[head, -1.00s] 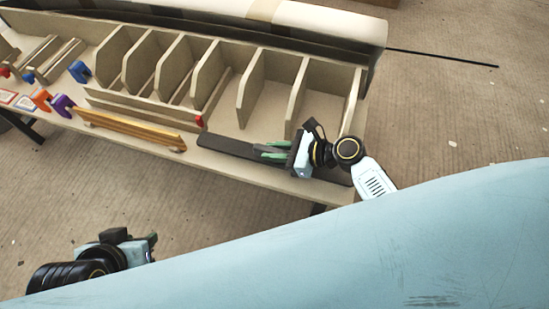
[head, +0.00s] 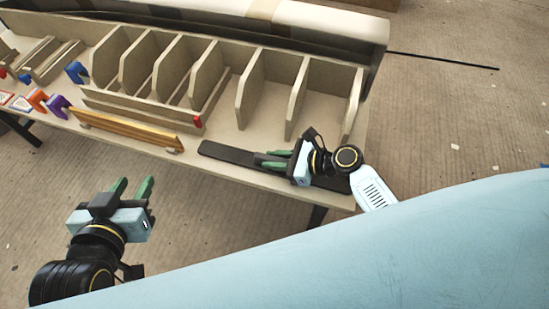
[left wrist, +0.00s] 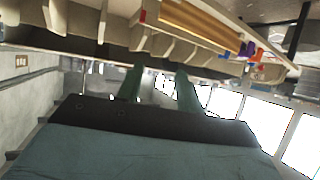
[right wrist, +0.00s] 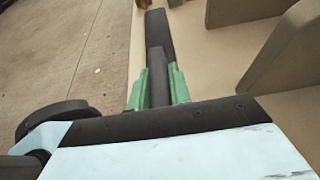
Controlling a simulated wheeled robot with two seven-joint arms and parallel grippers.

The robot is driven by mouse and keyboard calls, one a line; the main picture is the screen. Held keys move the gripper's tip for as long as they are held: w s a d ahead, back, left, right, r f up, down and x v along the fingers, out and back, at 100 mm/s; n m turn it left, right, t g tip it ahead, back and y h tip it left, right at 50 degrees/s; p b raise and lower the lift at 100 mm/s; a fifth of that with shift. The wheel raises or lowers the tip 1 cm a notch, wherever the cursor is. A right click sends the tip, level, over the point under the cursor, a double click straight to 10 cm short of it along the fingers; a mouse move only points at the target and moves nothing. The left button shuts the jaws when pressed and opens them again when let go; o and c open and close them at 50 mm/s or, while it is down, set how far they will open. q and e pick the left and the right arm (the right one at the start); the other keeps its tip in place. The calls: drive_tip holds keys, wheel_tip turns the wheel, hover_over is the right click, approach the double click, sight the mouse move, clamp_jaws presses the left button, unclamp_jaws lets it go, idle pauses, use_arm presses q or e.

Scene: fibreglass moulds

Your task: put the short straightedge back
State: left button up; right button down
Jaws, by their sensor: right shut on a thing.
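A dark grey bar (right wrist: 158,75), which looks like the short straightedge, sits between the green fingers of my right gripper (right wrist: 158,88). My right gripper also shows in the head view (head: 278,160), low at the front right of the bench, shut on the bar. The bar lies along a flat black strip (head: 225,152) on the bench top, seen beyond it in the right wrist view (right wrist: 158,35). I cannot tell whether the bar touches the strip. My left gripper (head: 132,188) is open and empty, off the bench's front edge; its fingers stand apart in the left wrist view (left wrist: 160,85).
A wooden divider rack (head: 245,90) stands behind the strip. A yellowish wooden bar (head: 125,130) lies left of the strip. Blue (head: 77,72), orange (head: 38,99) and purple (head: 59,105) pieces lie further left. A large pale blue surface (head: 400,240) fills the front right.

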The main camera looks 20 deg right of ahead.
drive_tip(key=shift+f, duration=0.1)
drive_tip(key=c, duration=1.3)
unclamp_jaws()
